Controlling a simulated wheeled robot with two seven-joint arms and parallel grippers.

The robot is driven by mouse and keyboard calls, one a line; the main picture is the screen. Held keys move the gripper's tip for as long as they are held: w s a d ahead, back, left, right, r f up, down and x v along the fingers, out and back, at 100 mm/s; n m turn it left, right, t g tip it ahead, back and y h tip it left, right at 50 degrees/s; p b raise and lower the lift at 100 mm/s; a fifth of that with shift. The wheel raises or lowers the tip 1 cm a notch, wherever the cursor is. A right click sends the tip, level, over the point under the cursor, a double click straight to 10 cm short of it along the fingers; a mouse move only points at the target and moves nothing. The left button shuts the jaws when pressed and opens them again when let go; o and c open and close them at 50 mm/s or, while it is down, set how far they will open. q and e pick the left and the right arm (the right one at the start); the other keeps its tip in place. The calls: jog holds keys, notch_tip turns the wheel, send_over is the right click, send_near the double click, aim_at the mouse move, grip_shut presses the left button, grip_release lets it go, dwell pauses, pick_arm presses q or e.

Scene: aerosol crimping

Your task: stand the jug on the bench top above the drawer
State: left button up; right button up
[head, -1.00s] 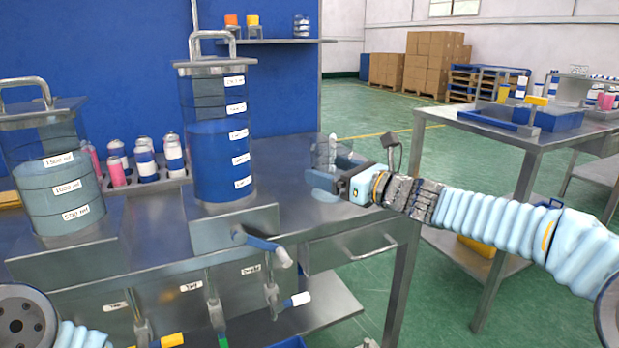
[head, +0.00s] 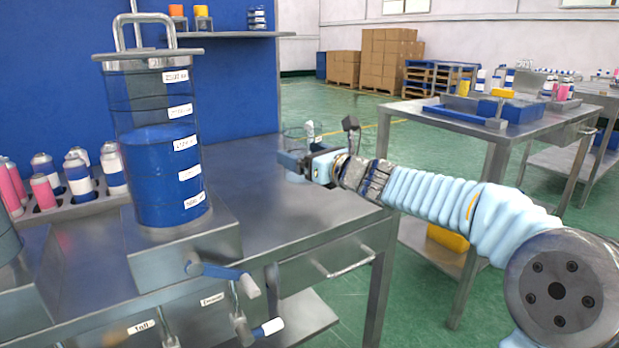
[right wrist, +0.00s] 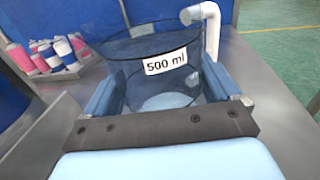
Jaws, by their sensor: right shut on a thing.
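The jug (right wrist: 150,70) is clear, with a "500 ml" label and a white handle or spout at its right in the right wrist view. My right gripper (right wrist: 158,92) is shut around its body, one finger on each side. In the head view my right gripper (head: 300,165) is over the right part of the bench top (head: 262,200), above the drawer (head: 335,262). The jug shows faintly behind it (head: 305,138). I cannot tell whether the jug's base touches the bench. My left gripper is out of view.
A tall blue-filled tank (head: 155,140) with a valve lever (head: 220,272) stands on the bench to the left. A rack of cans (head: 75,190) is further left. A shelf (head: 225,36) hangs behind. The bench around the jug is clear.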

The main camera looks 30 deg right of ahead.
jog(key=shift+w+d+f, duration=0.15)
jog(key=shift+d+f, duration=0.45)
jog(key=shift+f, duration=0.15)
jog(key=shift+w+d+f+b, duration=0.1)
jog(key=shift+d+f+b, duration=0.15)
jog(key=shift+f, duration=0.75)
jog(key=shift+d+f+b, duration=0.15)
jog(key=shift+f+b, duration=0.2)
jog(key=shift+f, duration=0.6)
jog(key=shift+f, duration=0.15)
jog(key=o, duration=1.1)
jog(key=shift+c, duration=0.2)
